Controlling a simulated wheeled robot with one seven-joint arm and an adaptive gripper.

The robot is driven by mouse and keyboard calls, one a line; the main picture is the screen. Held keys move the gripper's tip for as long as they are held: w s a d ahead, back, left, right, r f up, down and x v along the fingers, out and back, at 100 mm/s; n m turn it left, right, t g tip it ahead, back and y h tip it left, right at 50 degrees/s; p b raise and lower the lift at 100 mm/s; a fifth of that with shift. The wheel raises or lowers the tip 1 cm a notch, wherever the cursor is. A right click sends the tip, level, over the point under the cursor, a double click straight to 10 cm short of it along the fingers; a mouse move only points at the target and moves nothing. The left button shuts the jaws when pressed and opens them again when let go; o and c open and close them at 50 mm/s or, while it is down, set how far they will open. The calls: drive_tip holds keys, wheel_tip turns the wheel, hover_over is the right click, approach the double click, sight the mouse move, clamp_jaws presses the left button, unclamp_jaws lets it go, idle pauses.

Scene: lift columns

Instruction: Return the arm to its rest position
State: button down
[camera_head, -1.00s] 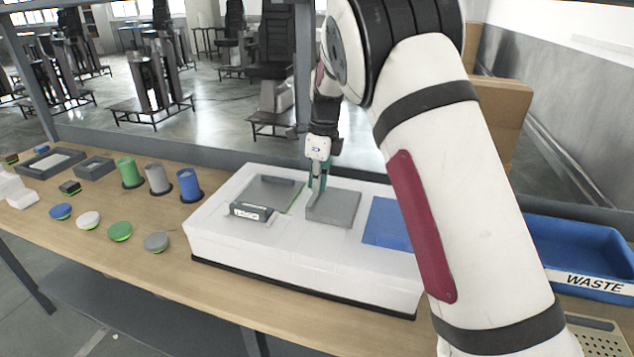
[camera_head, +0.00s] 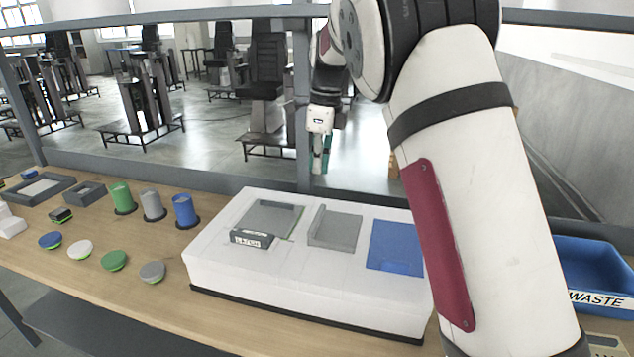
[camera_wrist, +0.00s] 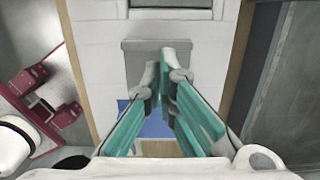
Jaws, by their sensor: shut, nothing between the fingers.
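My gripper (camera_head: 321,168) hangs below my wrist in the head view, above and behind the white block (camera_head: 290,282). It is shut and empty, with clear air between it and the grey fixture (camera_head: 336,229) on the block. My arm bends over the right half of the head view and hides part of the bench there.
The block also carries a dark labelled fixture (camera_head: 266,222) and a blue plate (camera_head: 396,246). Green, grey and blue cylinders (camera_head: 185,211) and several round discs (camera_head: 114,261) stand to the left. A blue WASTE bin (camera_head: 598,275) is at the right. A dark rail (camera_head: 150,170) runs behind the bench.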

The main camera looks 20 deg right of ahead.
drive_tip(key=s+d+r+n+t, duration=0.1)
drive_tip(key=s+r+n, duration=0.45)
drive_tip(key=s, duration=0.45)
drive_tip(key=s+d+r+n+t, duration=0.1)
drive_tip(key=s+r+n, duration=0.3)
drive_tip(key=s+n, duration=0.45)
drive_tip(key=s+f+n+t, duration=0.1)
drive_tip(key=s+f+n, duration=0.2)
drive_tip(key=s, duration=0.6)
drive_tip(key=s+f+n+t+h, duration=0.1)
drive_tip(key=s+f+n, duration=0.3)
drive_tip(key=s+n, duration=0.3)
drive_tip(key=s, duration=0.3)
drive_tip(key=shift+a, duration=0.15)
